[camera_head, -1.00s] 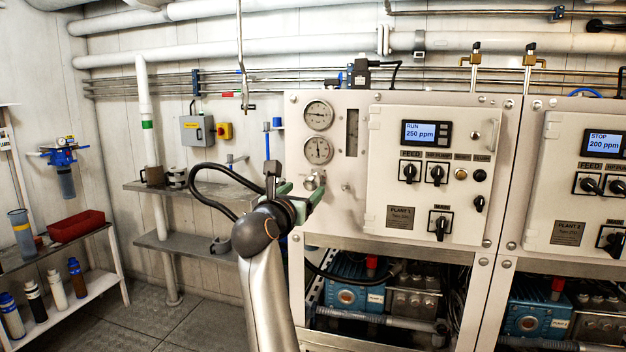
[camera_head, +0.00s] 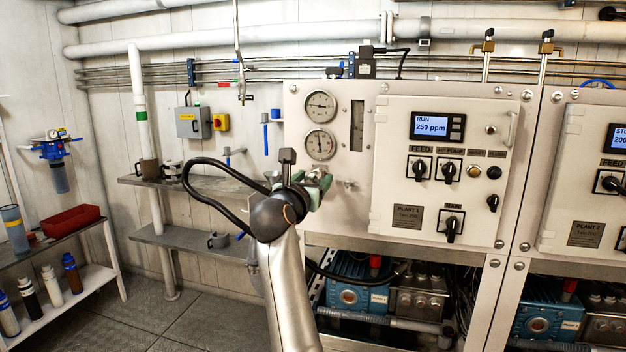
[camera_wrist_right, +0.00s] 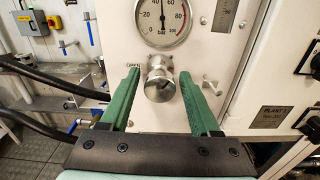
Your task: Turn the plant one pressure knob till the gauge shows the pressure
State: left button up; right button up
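The plant one pressure knob (camera_wrist_right: 159,80) is a round silver knob on the white panel, below a dial gauge marked in bar (camera_wrist_right: 163,20). My right gripper (camera_wrist_right: 159,78) is open, with its green fingers on either side of the knob and a visible gap at each side. In the head view the right gripper (camera_head: 318,186) is at the panel's left part and largely hides the knob. The lower gauge (camera_head: 321,145) is just above it, with an upper gauge (camera_head: 320,106) over that. My left gripper is not in view.
The plant one control box (camera_head: 440,165) with a lit display reading "RUN 250 ppm" (camera_head: 431,126) stands right of the knob. A small valve handle (camera_wrist_right: 208,86) sits close to the right finger. Wall shelves (camera_head: 190,240) and pipes are to the left.

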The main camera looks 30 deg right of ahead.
grip_shut()
dwell(0.3)
jog(key=shift+m+b, duration=0.45)
jog(key=shift+m, duration=0.05)
jog(key=shift+o, duration=1)
grip_release()
